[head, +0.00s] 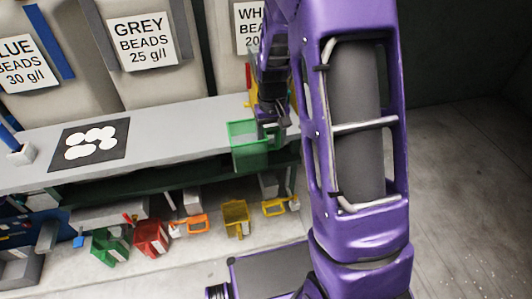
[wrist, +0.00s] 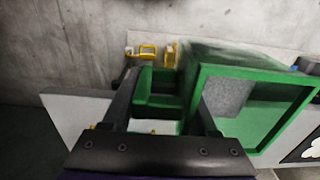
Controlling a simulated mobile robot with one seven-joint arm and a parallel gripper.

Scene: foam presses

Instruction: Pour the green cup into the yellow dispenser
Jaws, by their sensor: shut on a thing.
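The green cup (head: 247,152) is a square green container held by my gripper (head: 268,118) at the front edge of the grey counter. In the wrist view the cup (wrist: 245,58) is large at the right, its open side facing the camera, with a grey speckled mass inside. My gripper (wrist: 165,92) is shut on the cup's green handle block, one finger on each side. A small yellow part (head: 252,99) shows behind my arm below the white-beads sign; it may belong to the yellow dispenser, which is otherwise hidden or not identifiable.
Bins labelled blue, grey (head: 143,42) and white beads stand behind the counter (head: 185,125). A black mat with white discs (head: 90,144) lies at left. Below are a green cup, a red cup (head: 150,238), an orange cup (head: 197,224) and yellow cups (head: 236,217). Floor at right is clear.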

